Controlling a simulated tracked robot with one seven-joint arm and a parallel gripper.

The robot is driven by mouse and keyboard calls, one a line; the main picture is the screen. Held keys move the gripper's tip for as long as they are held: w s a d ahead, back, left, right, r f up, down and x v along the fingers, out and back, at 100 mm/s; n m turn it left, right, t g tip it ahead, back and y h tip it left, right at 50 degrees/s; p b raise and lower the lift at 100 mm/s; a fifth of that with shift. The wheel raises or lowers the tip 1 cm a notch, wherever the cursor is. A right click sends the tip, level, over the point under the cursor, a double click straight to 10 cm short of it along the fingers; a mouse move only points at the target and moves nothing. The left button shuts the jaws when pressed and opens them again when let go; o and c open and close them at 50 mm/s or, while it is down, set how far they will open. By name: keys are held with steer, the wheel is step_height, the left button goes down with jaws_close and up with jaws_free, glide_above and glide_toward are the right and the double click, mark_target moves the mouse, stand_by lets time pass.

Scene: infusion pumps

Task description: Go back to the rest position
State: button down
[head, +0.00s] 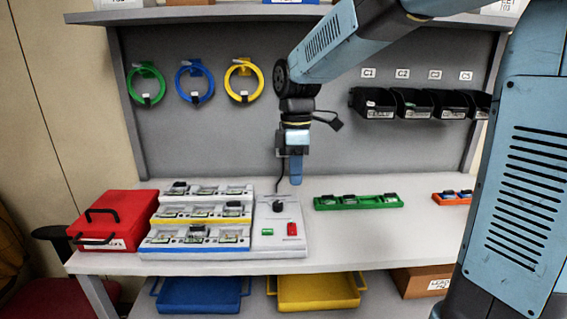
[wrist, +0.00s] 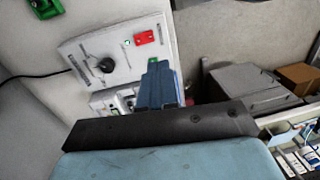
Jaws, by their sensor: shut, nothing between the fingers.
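My gripper (head: 296,172) hangs down above the workbench (head: 340,240), near the back board. Its fingers are together with nothing between them. In the wrist view the blue fingers (wrist: 158,84) show in front of a pale control panel. That panel (head: 282,232) has a black knob, a green switch and a red switch, and sits to the lower left of my gripper in the head view. It also shows in the wrist view (wrist: 88,47). The pump rack (head: 150,240) with several modules stands left of the panel. My gripper is apart from all of them.
A red box (head: 125,208) stands at the bench's left end. A green tray (head: 330,204) and an orange tray (head: 440,200) lie on the right. Black bins (head: 374,104) and coloured cable loops (head: 147,70) hang on the board. Blue (head: 200,307) and yellow trays (head: 318,303) sit below.

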steer(key=s+d+r+m+t, duration=0.4)
steer(key=s+d+m+t, duration=0.2)
steer(key=s+d+m, duration=1)
steer(key=shift+s+m+t, duration=0.35)
steer(key=shift+m+t, duration=0.05)
steer(key=shift+m, duration=0.2)
steer(key=shift+r, duration=0.1)
stand_by(0.9)
